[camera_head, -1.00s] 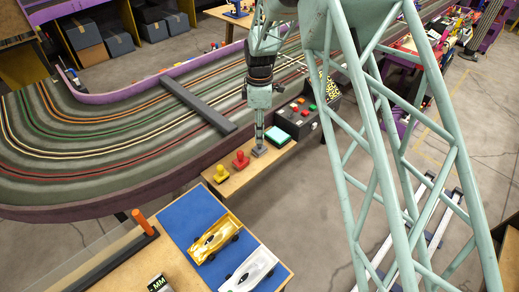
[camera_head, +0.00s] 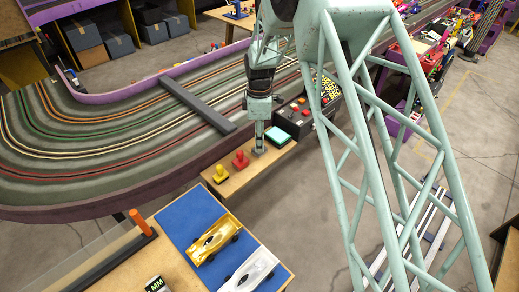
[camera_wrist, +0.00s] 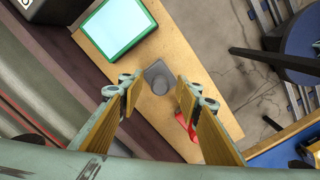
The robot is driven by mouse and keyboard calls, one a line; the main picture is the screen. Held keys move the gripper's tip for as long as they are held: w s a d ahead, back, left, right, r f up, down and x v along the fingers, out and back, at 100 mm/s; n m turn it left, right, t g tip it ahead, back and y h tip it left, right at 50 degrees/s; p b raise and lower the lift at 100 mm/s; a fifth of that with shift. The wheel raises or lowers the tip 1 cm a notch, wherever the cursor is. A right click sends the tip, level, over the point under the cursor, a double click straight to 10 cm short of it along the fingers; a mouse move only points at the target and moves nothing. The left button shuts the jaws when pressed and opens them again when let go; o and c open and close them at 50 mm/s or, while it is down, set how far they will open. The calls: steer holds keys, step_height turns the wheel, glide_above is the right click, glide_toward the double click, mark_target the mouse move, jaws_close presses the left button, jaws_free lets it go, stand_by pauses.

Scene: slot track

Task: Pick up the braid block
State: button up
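A red knobbed piece (camera_head: 240,160) stands close beside the gripper, with a yellow one (camera_head: 221,174) further left. A teal-edged pad (camera_head: 278,136) and a black button box (camera_head: 298,120) lie to the right. The slot track (camera_head: 110,130) runs behind the shelf (camera_head: 236,182).

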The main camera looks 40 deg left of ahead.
steer(key=shift+c, duration=0.3)
steer(key=c, duration=1)
steer(key=shift+o, duration=0.2)
steer(key=shift+r, duration=0.1)
steer(key=shift+r+p, duration=0.55)
steer(key=shift+r, duration=1.05)
steer(key=shift+s+d+r, duration=0.1)
steer(key=shift+d, duration=0.05)
steer(key=s+d+r+p, duration=0.1)
steer(key=s+d+p, duration=0.1)
steer(key=s+d, duration=0.7)
steer(key=d, duration=0.3)
steer(key=shift+s+r, duration=0.2)
steer(key=shift+s, duration=0.2)
steer(key=shift+d, duration=0.1)
